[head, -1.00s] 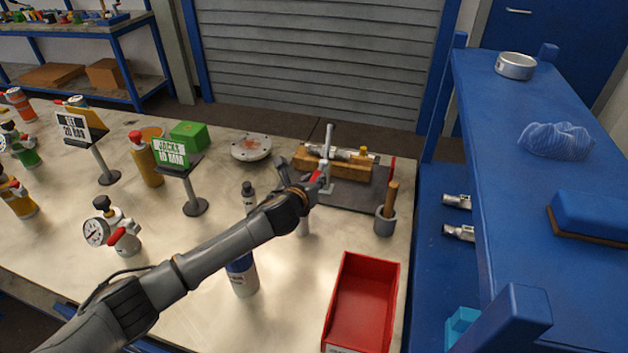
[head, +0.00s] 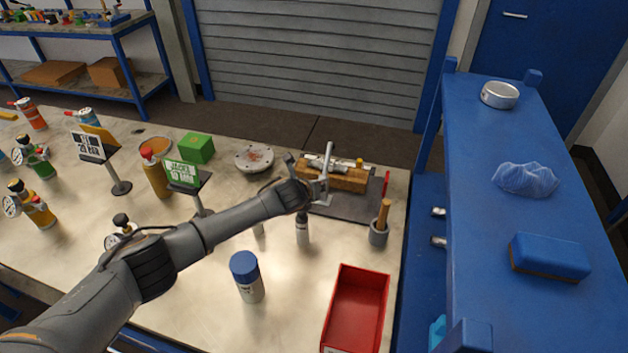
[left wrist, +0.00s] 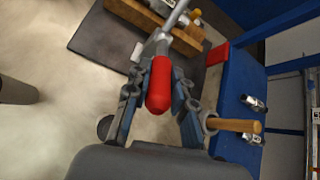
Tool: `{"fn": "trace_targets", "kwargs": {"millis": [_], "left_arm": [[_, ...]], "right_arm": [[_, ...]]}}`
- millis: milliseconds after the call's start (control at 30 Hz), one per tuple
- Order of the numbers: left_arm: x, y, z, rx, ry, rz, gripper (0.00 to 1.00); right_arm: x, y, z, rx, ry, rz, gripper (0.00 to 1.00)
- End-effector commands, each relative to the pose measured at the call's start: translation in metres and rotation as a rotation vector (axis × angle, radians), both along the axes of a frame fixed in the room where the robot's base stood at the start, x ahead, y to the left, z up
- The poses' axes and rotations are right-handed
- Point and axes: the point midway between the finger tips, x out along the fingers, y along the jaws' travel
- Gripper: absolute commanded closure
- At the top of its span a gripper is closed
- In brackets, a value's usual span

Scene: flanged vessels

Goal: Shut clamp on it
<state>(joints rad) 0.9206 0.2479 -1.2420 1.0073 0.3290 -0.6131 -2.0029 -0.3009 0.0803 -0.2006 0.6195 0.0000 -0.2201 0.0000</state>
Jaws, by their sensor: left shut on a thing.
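A metal toggle clamp (head: 327,165) stands at the front edge of a wooden block (head: 345,182), with its grey bar pointing up. A silver fitting (head: 326,163) lies along the top of the block. My left gripper (head: 318,190) is at the clamp in the head view, and its arm hides part of the clamp. In the left wrist view, my left gripper (left wrist: 160,88) has its fingers on both sides of the clamp's red handle (left wrist: 159,84) and is shut on it. The clamp's metal arm (left wrist: 174,20) runs from the handle toward the block. My right gripper is out of view.
A grey mat (head: 345,207) lies under the block. A grey cup with a wooden-handled tool (head: 379,234) stands close on the right. A small bottle (head: 303,230), a blue-capped bottle (head: 246,280) and a red bin (head: 357,310) stand in front. A blue shelf (head: 470,230) bounds the right.

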Motion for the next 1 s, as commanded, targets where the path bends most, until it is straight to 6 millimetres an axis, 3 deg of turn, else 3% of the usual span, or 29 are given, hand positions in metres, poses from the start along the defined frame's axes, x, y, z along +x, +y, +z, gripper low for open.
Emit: {"fn": "trace_targets", "kwargs": {"millis": [33, 133, 600, 1000], "left_arm": [[0.003, 0.000, 0.009, 0.007, 0.023, 0.001, 1.00], [0.007, -0.001, 0.011, 0.018, 0.079, 0.002, 1.00], [0.018, -0.004, 0.021, 0.056, 0.280, 0.001, 1.00], [0.019, -0.003, 0.025, 0.061, 0.312, 0.001, 1.00]], "right_arm": [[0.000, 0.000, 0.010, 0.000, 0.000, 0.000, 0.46], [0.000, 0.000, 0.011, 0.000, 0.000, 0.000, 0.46], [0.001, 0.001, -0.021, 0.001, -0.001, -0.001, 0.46], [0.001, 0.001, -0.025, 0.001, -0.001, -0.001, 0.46]]}}
